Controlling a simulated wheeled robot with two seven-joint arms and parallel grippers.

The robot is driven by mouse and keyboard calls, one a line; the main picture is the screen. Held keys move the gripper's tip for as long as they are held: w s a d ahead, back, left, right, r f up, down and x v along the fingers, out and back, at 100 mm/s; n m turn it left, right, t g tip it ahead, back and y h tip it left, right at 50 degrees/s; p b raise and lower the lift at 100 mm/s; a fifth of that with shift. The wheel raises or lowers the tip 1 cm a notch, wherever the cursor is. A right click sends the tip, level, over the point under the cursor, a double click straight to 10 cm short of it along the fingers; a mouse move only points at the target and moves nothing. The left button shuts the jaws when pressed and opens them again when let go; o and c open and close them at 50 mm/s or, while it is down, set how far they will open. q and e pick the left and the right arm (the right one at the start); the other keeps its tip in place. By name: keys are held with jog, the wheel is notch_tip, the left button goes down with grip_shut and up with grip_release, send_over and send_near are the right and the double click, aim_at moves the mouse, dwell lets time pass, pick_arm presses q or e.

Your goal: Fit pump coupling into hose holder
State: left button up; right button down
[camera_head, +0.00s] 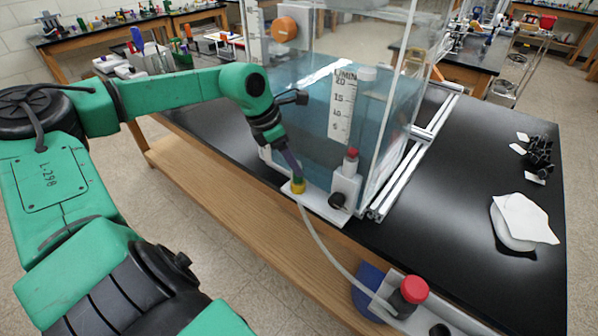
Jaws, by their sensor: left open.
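My left gripper (283,147) reaches in from the left, in front of the water tank, and points down toward the tank's front corner. It is open. A slim bluish-purple piece (291,162) shows just below it; I cannot tell if this touches the fingers. Below that is a yellow-green coupling (298,187) at the top end of a pale hose (324,246). The coupling stands at the left end of a white holder (325,207) on the table's edge. I cannot tell how deep it sits. My right gripper is not in view.
The clear tank (385,120) with bluish water stands in an aluminium frame (400,170). The hose runs down to a red-topped unit (412,292). Black clips (540,152) and a white cloth (520,220) lie right.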

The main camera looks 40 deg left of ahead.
pick_arm(q)
jog(key=x, duration=0.3)
jog(key=shift+s+d+f, duration=0.15)
jog(key=shift+w+f, duration=0.3)
jog(key=shift+f, duration=0.1)
jog(key=shift+d, duration=0.1)
grip_shut()
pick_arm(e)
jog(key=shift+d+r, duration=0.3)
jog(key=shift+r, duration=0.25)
pick_arm(q)
jog(key=shift+r, duration=0.1)
